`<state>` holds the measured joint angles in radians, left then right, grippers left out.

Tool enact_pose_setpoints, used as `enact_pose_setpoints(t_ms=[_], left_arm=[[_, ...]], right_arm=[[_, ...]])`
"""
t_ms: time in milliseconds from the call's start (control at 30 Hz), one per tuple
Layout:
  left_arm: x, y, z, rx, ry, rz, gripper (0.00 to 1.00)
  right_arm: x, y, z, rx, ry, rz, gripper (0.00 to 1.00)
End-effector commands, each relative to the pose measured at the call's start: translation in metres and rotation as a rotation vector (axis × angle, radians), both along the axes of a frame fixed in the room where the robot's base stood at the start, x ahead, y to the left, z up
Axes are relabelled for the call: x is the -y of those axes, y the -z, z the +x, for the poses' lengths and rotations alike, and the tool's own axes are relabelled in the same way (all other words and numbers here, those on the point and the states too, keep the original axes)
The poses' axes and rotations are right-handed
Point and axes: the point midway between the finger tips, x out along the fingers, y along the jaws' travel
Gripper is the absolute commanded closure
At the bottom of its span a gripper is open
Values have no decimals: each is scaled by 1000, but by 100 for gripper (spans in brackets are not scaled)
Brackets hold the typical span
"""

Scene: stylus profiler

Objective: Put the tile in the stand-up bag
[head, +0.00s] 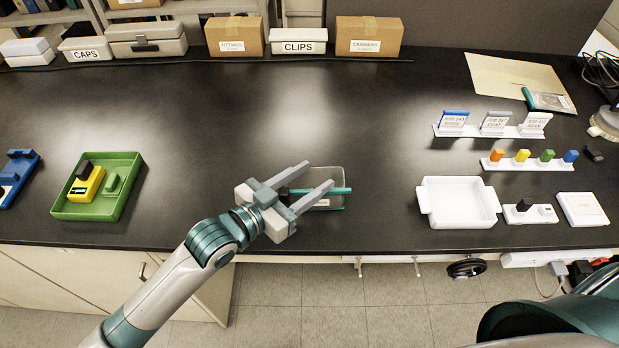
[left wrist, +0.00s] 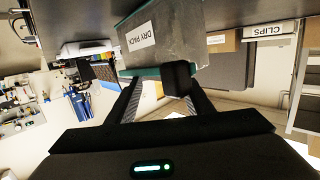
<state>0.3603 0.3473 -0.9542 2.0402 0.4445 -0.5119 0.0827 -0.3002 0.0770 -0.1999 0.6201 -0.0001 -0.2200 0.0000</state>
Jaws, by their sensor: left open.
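The stand-up bag (head: 335,174) is a clear pouch with a teal rim, on the bench in front of my left gripper. In the left wrist view the bag (left wrist: 165,38) is grey, see-through and labelled "DRY PACK". My left gripper (head: 319,173) is open, its two fingers reaching over the bag from the left. A small dark block (left wrist: 178,78), perhaps the tile, shows between the fingers at the bag's teal rim. I cannot tell whether it is inside the mouth or touching the fingers. My right gripper is not in view.
A green tray (head: 128,200) with a yellow block (head: 88,184) is at left. A white tray (head: 460,222) stands at right, beside a white rack of coloured pegs (head: 528,164). Boxes line the back. The bench between is clear.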

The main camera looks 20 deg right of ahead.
Motion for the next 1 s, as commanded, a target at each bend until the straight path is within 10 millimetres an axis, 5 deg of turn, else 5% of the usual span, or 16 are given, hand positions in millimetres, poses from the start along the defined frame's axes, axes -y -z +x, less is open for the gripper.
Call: enact_pose_setpoints(t_ms=[600, 1000], left_arm=[[-85, -18, -46, 7, 0, -3, 53], [-104, -25, -57, 7, 0, -6, 53]], right_arm=[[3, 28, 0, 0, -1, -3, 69], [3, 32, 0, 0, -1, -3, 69]])
